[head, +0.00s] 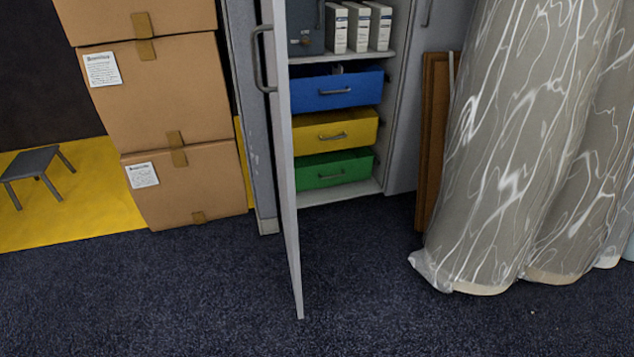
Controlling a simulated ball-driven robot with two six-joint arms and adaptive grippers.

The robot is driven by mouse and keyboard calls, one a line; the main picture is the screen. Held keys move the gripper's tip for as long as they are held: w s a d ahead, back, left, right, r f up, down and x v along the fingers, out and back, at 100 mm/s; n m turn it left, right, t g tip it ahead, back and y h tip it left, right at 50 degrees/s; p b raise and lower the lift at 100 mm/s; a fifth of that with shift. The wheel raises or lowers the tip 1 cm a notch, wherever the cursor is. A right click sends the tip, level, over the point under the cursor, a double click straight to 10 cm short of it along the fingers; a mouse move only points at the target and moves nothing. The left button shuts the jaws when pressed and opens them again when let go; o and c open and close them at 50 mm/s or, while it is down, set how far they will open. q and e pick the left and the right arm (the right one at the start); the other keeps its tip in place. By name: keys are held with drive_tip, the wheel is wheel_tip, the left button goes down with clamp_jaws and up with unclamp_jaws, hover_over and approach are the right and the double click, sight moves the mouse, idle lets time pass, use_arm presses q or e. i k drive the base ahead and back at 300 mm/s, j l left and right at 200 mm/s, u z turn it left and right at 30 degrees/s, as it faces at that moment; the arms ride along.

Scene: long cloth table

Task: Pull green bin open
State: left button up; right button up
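The green bin (312,175) is the lowest of three stacked bins inside an open grey cabinet in the head view. It has a grey bar handle on its front. The yellow bin (312,137) sits directly above it, and the blue bin (330,93) is above that. The green bin's left end is partly hidden behind the open cabinet door (285,170). Neither of my grippers is in the head view.
Stacked cardboard boxes (165,100) stand left of the cabinet. Plastic-wrapped rolls (520,140) and a brown wooden panel (434,140) stand to the right. A small grey stool (35,165) is at far left. The dark carpet in front is clear.

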sight(331, 168)
drive_tip(key=i+l+u, duration=0.2)
drive_tip(key=l+u, duration=0.2)
drive_tip(key=i+l+u, duration=0.15)
drive_tip(key=u, duration=0.25)
drive_tip(key=l+u, duration=0.4)
drive_tip(key=i+l+u, duration=0.15)
drive_tip(key=l+u, duration=0.25)
drive_tip(key=i+l, duration=0.15)
drive_tip(key=l, duration=0.2)
drive_tip(key=i+l+u, duration=0.1)
drive_tip(key=l, duration=0.25)
drive_tip(key=i+l, duration=0.15)
drive_tip(key=l, duration=0.2)
drive_tip(key=i+l+u, duration=0.1)
drive_tip(key=l, duration=0.25)
drive_tip(key=i+l, duration=0.1)
drive_tip(key=l, duration=0.3)
